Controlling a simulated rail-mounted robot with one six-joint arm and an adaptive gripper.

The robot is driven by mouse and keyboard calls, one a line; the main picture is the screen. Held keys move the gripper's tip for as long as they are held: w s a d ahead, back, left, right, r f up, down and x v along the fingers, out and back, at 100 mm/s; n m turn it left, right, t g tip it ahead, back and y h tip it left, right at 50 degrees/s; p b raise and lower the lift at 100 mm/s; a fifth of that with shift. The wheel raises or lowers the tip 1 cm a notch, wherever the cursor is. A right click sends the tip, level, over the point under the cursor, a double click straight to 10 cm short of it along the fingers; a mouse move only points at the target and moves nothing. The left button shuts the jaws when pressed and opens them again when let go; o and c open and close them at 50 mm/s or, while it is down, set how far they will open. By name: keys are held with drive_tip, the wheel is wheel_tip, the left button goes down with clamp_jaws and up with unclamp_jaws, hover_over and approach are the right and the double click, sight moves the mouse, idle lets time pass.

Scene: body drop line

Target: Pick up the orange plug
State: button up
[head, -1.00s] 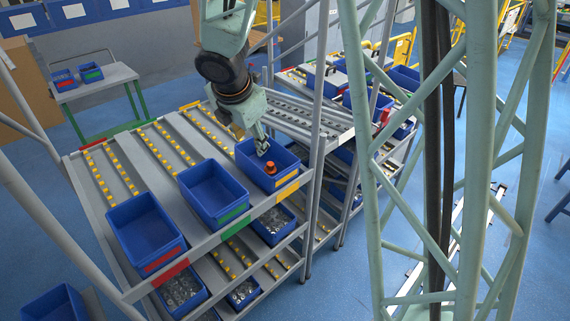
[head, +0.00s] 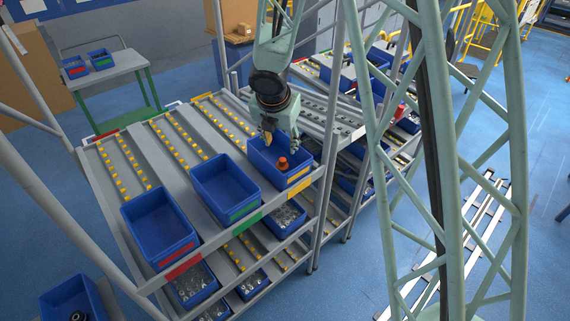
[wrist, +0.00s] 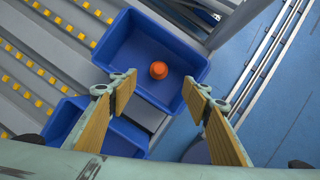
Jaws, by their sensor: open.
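The orange plug (head: 282,163) stands in the blue bin with the yellow label (head: 262,150) on the top level of the rack. In the wrist view the plug (wrist: 159,70) lies on the bin floor, right of the bin's middle. My gripper (head: 281,143) is above this bin, at its back part, and holds nothing. In the wrist view my gripper (wrist: 163,88) shows its two tan-padded fingers wide apart, with the plug seen beyond the gap between them. The fingers are apart from the plug.
A green-labelled blue bin (head: 225,187) and a red-labelled blue bin (head: 160,227) stand empty to the left on the same level. Grey rack posts (head: 327,150) rise close to the right of the plug's bin. Lower bins (head: 287,218) hold small metal parts.

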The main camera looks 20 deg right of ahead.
sight(283, 159)
drive_tip(key=shift+f, duration=0.1)
drive_tip(key=shift+b+x, duration=1.8)
drive_tip(key=shift+x, duration=2.4)
drive_tip(key=shift+b+x, duration=1)
drive_tip(key=shift+x, duration=1.6)
drive_tip(key=c, duration=0.8)
